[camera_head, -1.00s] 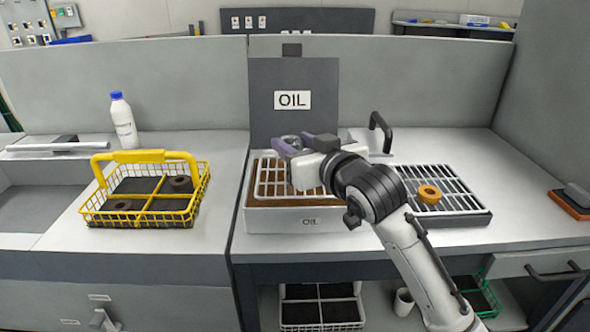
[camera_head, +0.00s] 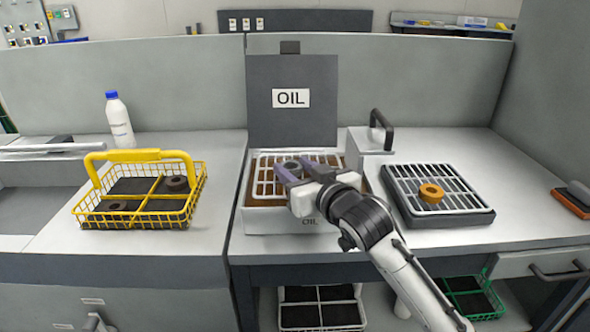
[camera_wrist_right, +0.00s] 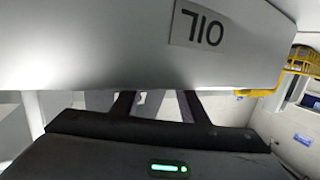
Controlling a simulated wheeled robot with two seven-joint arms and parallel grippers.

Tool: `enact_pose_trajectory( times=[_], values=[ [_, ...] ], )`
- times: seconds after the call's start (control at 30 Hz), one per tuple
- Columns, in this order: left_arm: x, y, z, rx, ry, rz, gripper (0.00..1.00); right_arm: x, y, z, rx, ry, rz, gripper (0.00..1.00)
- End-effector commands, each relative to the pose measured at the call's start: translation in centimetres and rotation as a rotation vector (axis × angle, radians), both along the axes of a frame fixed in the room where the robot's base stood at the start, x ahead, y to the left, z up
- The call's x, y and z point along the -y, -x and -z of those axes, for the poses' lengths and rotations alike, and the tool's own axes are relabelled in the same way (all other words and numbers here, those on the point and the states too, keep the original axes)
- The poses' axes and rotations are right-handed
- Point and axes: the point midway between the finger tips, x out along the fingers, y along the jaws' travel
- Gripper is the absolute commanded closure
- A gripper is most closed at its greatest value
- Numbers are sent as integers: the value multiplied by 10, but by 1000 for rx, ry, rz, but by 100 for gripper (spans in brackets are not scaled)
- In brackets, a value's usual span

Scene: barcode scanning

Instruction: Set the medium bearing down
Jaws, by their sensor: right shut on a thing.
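My right gripper (camera_head: 286,174) is shut on a grey ring-shaped bearing (camera_head: 293,167), which I take as the medium bearing. It holds the bearing over the white wire rack (camera_head: 262,186) in the oil box (camera_head: 275,221). Whether the bearing touches the rack I cannot tell. My left gripper is not in view.
A yellow basket (camera_head: 140,155) on the left holds two dark rings. An orange ring (camera_head: 431,193) lies on the slatted rack (camera_head: 405,172) to the right. The upright OIL panel (camera_head: 290,125) stands behind the box. A white bottle (camera_head: 119,125) stands at the left back.

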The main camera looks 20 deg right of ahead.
Motion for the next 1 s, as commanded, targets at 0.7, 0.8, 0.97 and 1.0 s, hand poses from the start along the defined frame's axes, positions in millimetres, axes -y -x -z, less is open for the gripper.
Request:
enact_pose_trajectory(
  times=[0.7,0.8,0.97,1.0],
  values=[
    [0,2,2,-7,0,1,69,0,0,-2,2,1,0,42],
    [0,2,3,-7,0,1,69,1,7,-2,0,0,0,42],
    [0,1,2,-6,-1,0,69,5,34,-6,0,0,0,42],
    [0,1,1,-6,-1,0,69,6,43,-8,1,0,-1,42]
  ],
)
